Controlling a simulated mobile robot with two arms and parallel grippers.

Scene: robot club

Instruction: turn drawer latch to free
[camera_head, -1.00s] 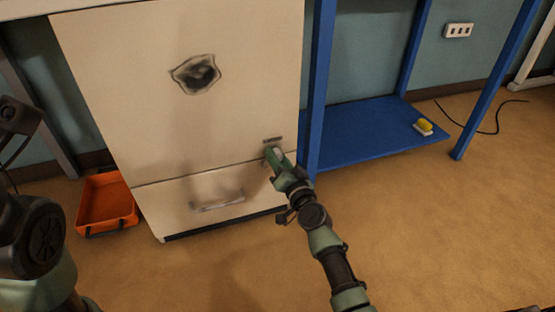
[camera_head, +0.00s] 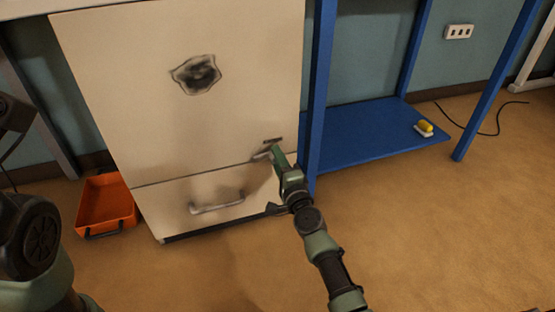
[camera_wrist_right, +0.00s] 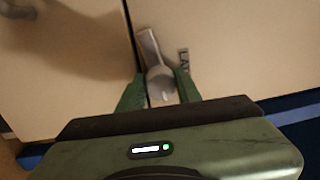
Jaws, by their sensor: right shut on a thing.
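The drawer latch (camera_wrist_right: 151,52) is a small grey metal lever at the seam above the drawer (camera_head: 165,205), near the cabinet's right edge. It also shows in the head view (camera_head: 261,156), lying nearly sideways and pointing left. My right gripper (camera_head: 275,151) is at the latch; in the right wrist view its green fingers (camera_wrist_right: 160,88) are shut on the latch's round hub. A label beside the latch, partly hidden, shows letters like "LAT". The drawer is shut and has a pale bar handle (camera_head: 217,204). My left arm shows at the left edge, but its gripper is out of view.
The cream cabinet (camera_head: 120,90) carries a dark worn emblem. A blue shelf unit (camera_head: 365,140) stands close at its right, with a yellow-and-white object (camera_head: 424,128) on it. An orange bin (camera_head: 106,203) is on the floor at left. The floor in front is open.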

